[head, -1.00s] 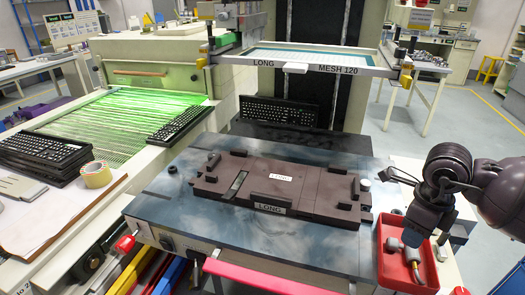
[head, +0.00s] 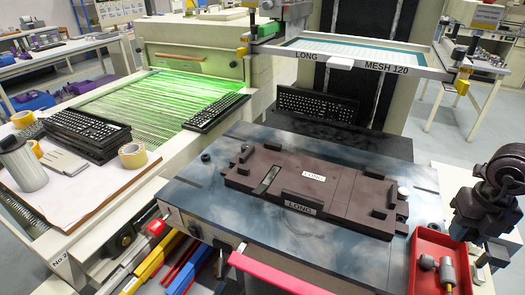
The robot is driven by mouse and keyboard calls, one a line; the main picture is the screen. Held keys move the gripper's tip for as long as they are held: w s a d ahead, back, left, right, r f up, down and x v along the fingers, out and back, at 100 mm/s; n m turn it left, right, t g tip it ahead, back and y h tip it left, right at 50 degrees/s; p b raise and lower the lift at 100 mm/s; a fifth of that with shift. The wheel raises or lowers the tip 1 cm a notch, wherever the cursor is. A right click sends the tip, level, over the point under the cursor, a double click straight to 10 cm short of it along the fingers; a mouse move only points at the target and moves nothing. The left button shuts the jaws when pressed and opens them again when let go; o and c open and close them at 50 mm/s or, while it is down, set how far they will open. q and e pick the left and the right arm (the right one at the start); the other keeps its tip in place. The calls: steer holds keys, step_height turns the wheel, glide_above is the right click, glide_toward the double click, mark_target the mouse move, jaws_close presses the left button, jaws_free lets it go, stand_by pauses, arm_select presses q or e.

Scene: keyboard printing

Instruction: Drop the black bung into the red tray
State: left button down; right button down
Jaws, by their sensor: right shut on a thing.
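The red tray (head: 427,242) stands at the right end of the dark printing table, with a few small grey and brass-coloured pieces in it. My right gripper (head: 487,263) points down at the tray's right edge. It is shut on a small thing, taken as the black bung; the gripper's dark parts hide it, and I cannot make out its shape. Whether it touches the tray cannot be told. A small black round piece (head: 206,157) sits on the table's back left corner. My left gripper is not in view.
A brown fixture marked LONG (head: 333,204) fills the middle of the printing table (head: 215,208). A white round piece (head: 403,193) stands at its right end. The framed screen (head: 350,57) hangs above and behind. A pink-red bar (head: 300,276) runs along the front.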

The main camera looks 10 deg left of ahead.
steer(key=shift+f+b, duration=0.85)
steer(key=shift+f, duration=1.3)
steer(key=shift+r, duration=0.1)
steer(key=c, duration=0.7)
jaws_free()
step_height(320, 180, up, 11)
steer(key=shift+f+p, duration=0.1)
steer(key=shift+p, duration=0.5)
